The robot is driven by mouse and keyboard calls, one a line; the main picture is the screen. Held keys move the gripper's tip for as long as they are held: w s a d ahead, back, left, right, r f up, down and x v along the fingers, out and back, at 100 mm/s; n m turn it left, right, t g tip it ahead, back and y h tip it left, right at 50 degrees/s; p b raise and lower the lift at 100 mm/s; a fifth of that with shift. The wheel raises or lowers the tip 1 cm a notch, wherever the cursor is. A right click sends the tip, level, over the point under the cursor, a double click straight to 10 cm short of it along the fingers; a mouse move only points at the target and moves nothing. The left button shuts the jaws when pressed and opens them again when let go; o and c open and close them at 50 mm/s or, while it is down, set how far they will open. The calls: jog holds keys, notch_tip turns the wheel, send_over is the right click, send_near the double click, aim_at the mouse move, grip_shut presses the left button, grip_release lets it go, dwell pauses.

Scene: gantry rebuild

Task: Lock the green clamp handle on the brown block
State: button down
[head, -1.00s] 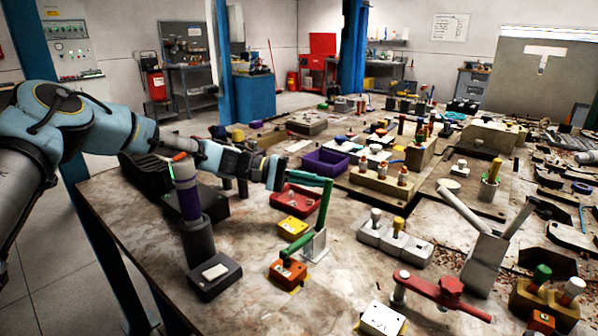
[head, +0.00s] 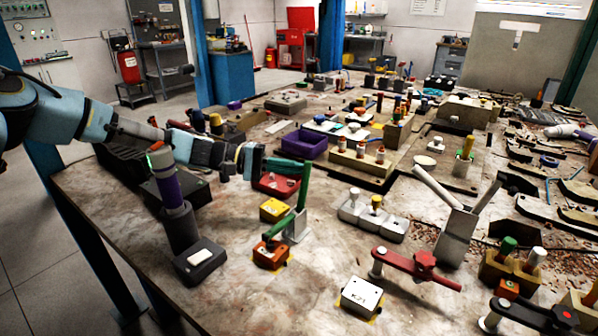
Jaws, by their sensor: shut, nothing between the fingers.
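The green clamp has a metal base (head: 298,230) on the table, and its green handle (head: 303,188) stands nearly upright. A green bar runs left from the handle's top toward my gripper. The clamp's lower green arm (head: 281,228) slopes down left to a dark tip over the small orange-brown block (head: 270,256); I cannot tell whether it presses on the block. My gripper (head: 262,161) is shut and empty, at the left end of the green bar, by the upper handle. I cannot tell whether they touch.
A yellow block (head: 273,209) and a red tray (head: 277,185) lie behind the clamp. A purple bin (head: 304,145) is farther back. A dark post with a purple band (head: 168,190) and a dark box (head: 200,264) stand left. A red clamp (head: 415,266) and white block (head: 361,297) are right.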

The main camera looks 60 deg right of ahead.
aim_at(304, 172)
jog(key=shift+a+r+m+g+h+b, duration=0.15)
jog(key=shift+a+m+g+h+b, duration=0.25)
jog(key=shift+a+m+b, duration=0.8)
jog(key=shift+a+r+m+g+h+b, duration=0.1)
jog(key=shift+a+m+g+h+b, duration=0.3)
jog(key=shift+b, duration=1.45)
jog(key=shift+d, duration=0.1)
